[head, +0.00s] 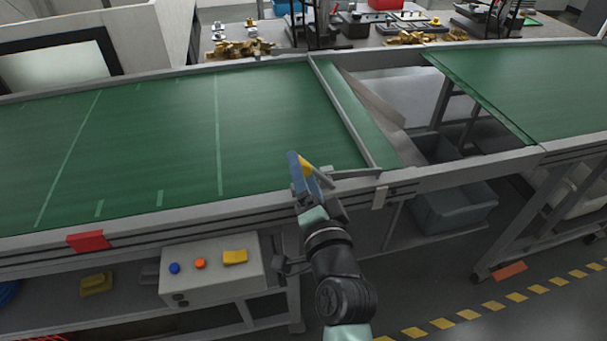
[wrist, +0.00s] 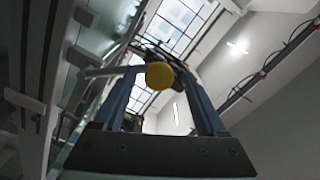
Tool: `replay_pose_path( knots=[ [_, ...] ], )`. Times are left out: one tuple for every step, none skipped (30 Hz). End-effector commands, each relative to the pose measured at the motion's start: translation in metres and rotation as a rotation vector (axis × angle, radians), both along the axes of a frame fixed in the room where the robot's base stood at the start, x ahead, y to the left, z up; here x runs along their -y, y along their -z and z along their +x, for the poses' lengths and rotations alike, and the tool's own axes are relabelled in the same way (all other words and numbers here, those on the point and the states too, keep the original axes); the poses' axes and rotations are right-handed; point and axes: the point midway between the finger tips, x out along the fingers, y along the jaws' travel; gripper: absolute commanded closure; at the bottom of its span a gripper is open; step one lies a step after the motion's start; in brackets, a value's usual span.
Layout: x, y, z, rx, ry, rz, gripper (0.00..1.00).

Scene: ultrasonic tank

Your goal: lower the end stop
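The end stop (head: 340,105) is a grey bar running across the green belt near its right end; I cannot tell its exact height. A grey lever (head: 345,173) reaches left from the bar's near end along the conveyor's front edge and ends in a yellow knob (head: 306,168). My gripper (head: 301,170) is at the knob, above the front rail. In the wrist view the yellow knob (wrist: 160,75) lies between the tips of my gripper's blue fingers (wrist: 158,85). The fingers stand apart, with a gap visible beside the knob. The lever (wrist: 108,71) runs off to the left there.
The green belt (head: 150,130) is empty. Right of the end stop is an open gap, with a grey bin (head: 455,207) below, then a second belt (head: 545,90). A control box (head: 212,270) with buttons sits below the front rail. A cluttered bench (head: 370,30) stands behind.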

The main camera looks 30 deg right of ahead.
Motion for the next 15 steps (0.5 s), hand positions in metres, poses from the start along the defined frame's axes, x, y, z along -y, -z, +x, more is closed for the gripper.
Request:
replay_pose_path(
  knots=[
    [0.0, 0.0, 0.0, -0.002, 0.0, -0.001, 0.27],
    [0.0, 0.001, 0.0, -0.002, 0.0, -0.001, 0.27],
    [0.0, 0.001, 0.0, -0.002, 0.0, -0.001, 0.27],
    [0.0, 0.001, 0.0, -0.002, 0.0, -0.001, 0.27],
    [0.0, 0.001, 0.0, -0.002, -0.001, 0.0, 0.27],
    [0.0, 0.001, 0.0, -0.003, -0.001, -0.001, 0.27],
    [-0.001, 0.001, 0.0, -0.003, -0.001, -0.001, 0.27],
    [-0.001, 0.001, -0.001, -0.003, -0.001, -0.001, 0.27],
    [-0.001, 0.002, -0.003, -0.004, 0.0, -0.001, 0.27],
    [-0.001, 0.002, -0.004, -0.005, -0.001, -0.002, 0.27],
    [-0.002, 0.002, -0.007, -0.006, -0.001, -0.002, 0.27],
    [-0.003, 0.002, -0.01, -0.004, 0.0, -0.002, 0.27],
    [-0.004, 0.003, -0.014, -0.005, 0.0, -0.002, 0.27],
    [-0.005, 0.003, -0.018, -0.005, 0.0, -0.003, 0.27],
    [-0.007, 0.003, -0.025, -0.007, 0.0, -0.003, 0.27]
  ],
)
